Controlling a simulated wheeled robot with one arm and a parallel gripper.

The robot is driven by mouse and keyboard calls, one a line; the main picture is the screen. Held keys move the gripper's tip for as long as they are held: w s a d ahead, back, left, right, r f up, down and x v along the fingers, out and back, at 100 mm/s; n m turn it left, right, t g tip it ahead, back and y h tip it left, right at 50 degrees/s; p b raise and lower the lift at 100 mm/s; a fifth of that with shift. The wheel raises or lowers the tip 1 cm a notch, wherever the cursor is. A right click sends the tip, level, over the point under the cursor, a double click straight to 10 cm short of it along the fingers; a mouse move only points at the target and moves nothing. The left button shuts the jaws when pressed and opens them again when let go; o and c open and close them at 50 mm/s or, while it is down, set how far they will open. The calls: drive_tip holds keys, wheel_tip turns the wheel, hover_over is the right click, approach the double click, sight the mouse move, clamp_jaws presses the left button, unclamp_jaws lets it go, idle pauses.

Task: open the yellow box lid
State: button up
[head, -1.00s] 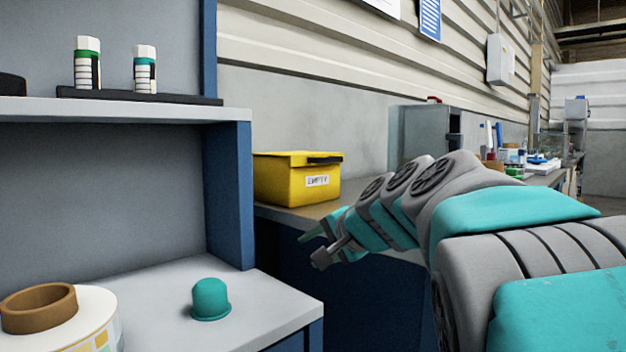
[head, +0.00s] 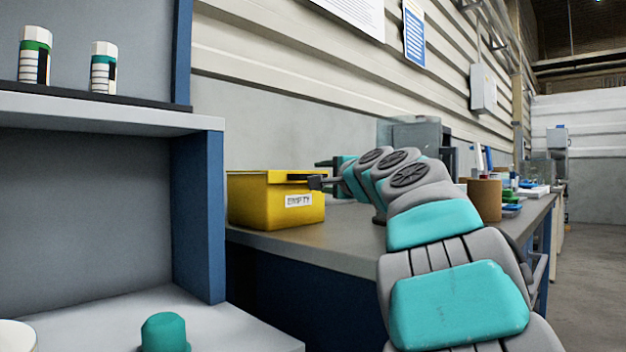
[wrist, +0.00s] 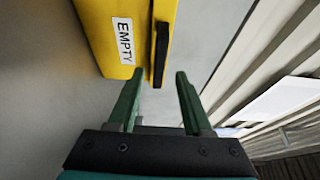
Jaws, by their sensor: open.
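The yellow box (head: 262,205) stands on the grey bench with a label reading EMPTY on its front. Its lid is shut, with a dark handle (head: 303,177) at the right end of the lid. My gripper (head: 318,172) is beside that handle at lid height, and the arm partly hides it. In the wrist view the yellow box (wrist: 105,35) is at the top, and the black handle (wrist: 160,55) lies ahead of the gap between the fingertips. There my gripper (wrist: 160,76) is open, with green fingers and nothing between them.
A blue-and-grey shelf unit (head: 200,215) stands at the left with two bottles (head: 70,62) on its upper shelf and a teal domed object (head: 165,332) below. A brown cylinder (head: 485,200) stands on the bench at the right. The corrugated wall (head: 290,65) runs behind.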

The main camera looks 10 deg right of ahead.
sight(283, 176)
drive_tip(key=shift+p+x, duration=0.45)
drive_tip(key=shift+x, duration=2.15)
drive_tip(key=shift+f, duration=0.1)
clamp_jaws()
